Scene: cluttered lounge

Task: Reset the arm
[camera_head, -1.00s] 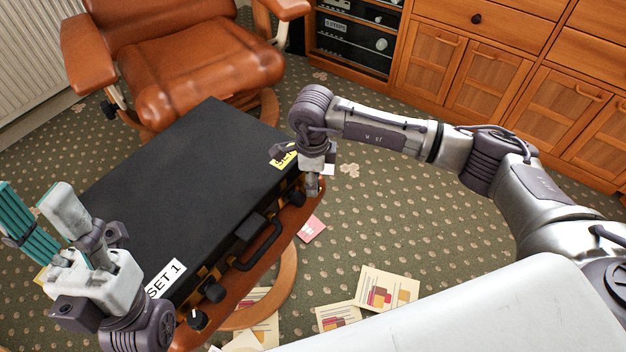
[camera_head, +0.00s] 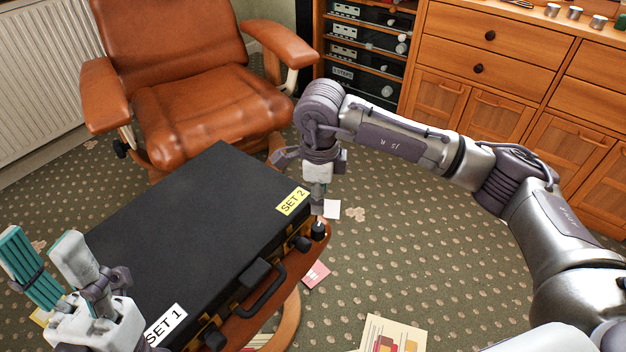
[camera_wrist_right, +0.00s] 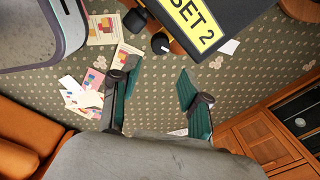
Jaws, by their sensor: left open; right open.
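My left gripper (camera_head: 42,248) is at the lower left in the head view, fingers up and spread apart, with nothing between them. It is beside the left end of a closed black case (camera_head: 190,215). My right gripper (camera_head: 318,200) points down by the case's right corner, close to the yellow "SET 2" label (camera_head: 292,202). In the right wrist view its two teal-padded fingers (camera_wrist_right: 156,92) are wide apart with only carpet between them. The case (camera_wrist_right: 232,18) and label (camera_wrist_right: 192,20) show beyond the fingers. Whether the right gripper touches the case is unclear.
The case rests on a brown support (camera_head: 318,245) with a round wooden base. A brown leather armchair (camera_head: 205,105) stands behind. Wooden cabinets (camera_head: 490,70) and a stack of electronics (camera_head: 365,55) line the back. Papers (camera_head: 392,335) lie on the patterned carpet. Open floor lies right of the case.

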